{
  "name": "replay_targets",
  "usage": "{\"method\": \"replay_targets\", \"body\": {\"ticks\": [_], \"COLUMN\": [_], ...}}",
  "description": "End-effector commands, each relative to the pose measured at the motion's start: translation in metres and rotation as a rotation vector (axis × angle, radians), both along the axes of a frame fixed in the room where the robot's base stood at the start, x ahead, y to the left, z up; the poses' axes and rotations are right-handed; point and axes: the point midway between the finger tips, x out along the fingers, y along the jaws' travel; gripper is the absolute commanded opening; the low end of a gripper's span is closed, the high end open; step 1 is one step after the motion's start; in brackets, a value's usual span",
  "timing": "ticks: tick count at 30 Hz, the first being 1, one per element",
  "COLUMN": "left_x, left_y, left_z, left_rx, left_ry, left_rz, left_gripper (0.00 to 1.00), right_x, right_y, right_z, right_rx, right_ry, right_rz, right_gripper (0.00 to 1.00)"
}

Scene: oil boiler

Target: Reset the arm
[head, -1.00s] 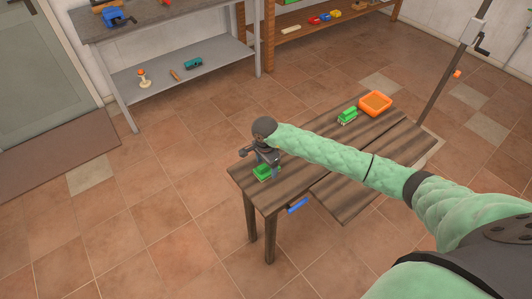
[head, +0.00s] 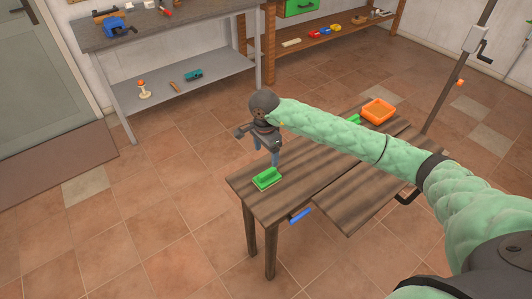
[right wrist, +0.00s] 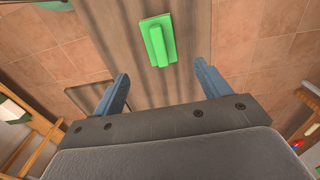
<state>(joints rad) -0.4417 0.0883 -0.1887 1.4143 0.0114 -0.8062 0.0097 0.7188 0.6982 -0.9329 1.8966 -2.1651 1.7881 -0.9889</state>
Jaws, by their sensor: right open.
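My right gripper (head: 266,157) is raised above the left end of the wooden table. Its two blue fingers stand apart in the right wrist view (right wrist: 160,88), with nothing between them. A green block-like object with a raised ridge (head: 267,178) lies on the table below the gripper, apart from the fingers. It also shows ahead of the fingertips in the right wrist view (right wrist: 157,40). My right arm stretches across the head view from the lower right. My left gripper is not in view.
The wooden table (head: 335,190) holds an orange tray (head: 378,110) at its far end. Another green object (head: 353,120) beside it is mostly hidden by my arm. A blue item (head: 300,215) shows at the table's front edge. A grey workbench (head: 170,28) stands behind, with open floor between.

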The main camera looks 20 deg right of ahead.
Motion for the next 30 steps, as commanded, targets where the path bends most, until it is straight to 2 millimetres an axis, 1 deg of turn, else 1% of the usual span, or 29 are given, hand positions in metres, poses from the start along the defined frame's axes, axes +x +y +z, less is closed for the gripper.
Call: {"method": "replay_targets", "body": {"ticks": [6,19,22,23,26,27,29,30], "left_x": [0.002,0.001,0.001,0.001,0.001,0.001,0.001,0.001], "left_y": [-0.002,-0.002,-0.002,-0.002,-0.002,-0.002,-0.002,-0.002], "left_z": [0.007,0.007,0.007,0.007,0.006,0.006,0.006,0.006], "left_rx": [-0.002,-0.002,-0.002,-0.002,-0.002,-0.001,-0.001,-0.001], "left_ry": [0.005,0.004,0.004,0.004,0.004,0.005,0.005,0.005], "left_rz": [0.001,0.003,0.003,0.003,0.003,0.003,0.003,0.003], "left_gripper": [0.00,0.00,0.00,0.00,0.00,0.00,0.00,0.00], "right_x": [0.000,0.000,-0.003,-0.005,-0.016,-0.024,-0.036,-0.045], "right_y": [0.000,0.000,0.007,0.012,0.041,0.059,0.089,0.110], "right_z": [0.007,0.007,0.005,0.003,-0.002,-0.004,-0.004,-0.002], "right_rx": [0.000,0.000,0.026,0.046,0.167,0.240,0.368,0.462], "right_ry": [0.001,0.000,0.002,0.003,0.015,0.022,0.039,0.054], "right_rz": [0.001,0.000,0.000,-0.002,-0.008,-0.017,-0.037,-0.057], "right_gripper": [0.76,0.76,0.76,0.76,0.76,0.76,0.76,0.76]}}
